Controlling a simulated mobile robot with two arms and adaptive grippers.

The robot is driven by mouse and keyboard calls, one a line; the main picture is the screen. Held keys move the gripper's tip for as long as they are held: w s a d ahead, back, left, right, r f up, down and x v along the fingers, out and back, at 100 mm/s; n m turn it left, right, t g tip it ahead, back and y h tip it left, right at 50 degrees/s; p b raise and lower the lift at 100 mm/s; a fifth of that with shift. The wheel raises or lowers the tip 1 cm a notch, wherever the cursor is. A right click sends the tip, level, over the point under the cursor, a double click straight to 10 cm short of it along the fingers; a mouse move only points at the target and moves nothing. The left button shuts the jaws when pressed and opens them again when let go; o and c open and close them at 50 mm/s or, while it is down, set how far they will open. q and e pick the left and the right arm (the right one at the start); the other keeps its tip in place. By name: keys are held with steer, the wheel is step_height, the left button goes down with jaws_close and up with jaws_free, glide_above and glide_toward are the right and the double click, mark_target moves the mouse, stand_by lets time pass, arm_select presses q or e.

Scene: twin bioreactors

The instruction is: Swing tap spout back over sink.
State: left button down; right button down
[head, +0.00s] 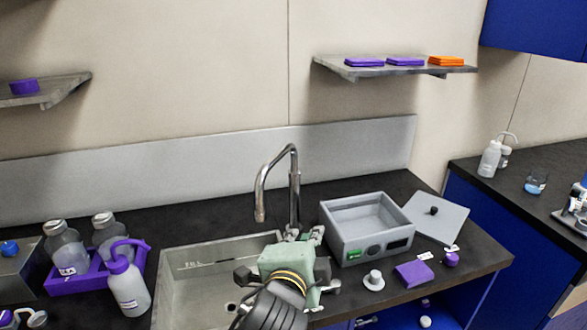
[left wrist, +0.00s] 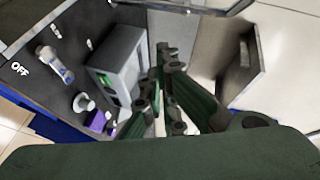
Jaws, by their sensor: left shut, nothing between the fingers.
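The chrome tap (head: 295,190) stands behind the sink's back right corner. Its curved spout (head: 264,190) points left, and its tip appears above the sink's back rim in the head view. The grey sink (head: 190,290) has a "FILL" mark on its back wall. My left gripper (head: 312,240) is in front of the tap base, over the sink's right side, and hides that part of the sink. In the left wrist view its fingers (left wrist: 163,58) are together and empty. A metal tube, probably the tap, crosses the top of that view (left wrist: 200,9). My right gripper does not show.
A grey open box (head: 370,245) stands right of the tap, with its lid (head: 436,217) beside it. A white stopper (head: 374,280) and purple block (head: 413,273) lie in front. Bottles in a purple rack (head: 75,283) and a wash bottle (head: 128,287) stand left of the sink.

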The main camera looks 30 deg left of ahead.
arm_select(q)
step_height(320, 180, up, 9)
steer(key=w+a+m+t+y, duration=0.1)
steer(key=m+t+y, duration=0.1)
steer(key=w+a+p, duration=0.2)
steer(key=w+a, duration=0.6)
steer(key=shift+w+f, duration=0.15)
steer(key=shift+f, duration=0.2)
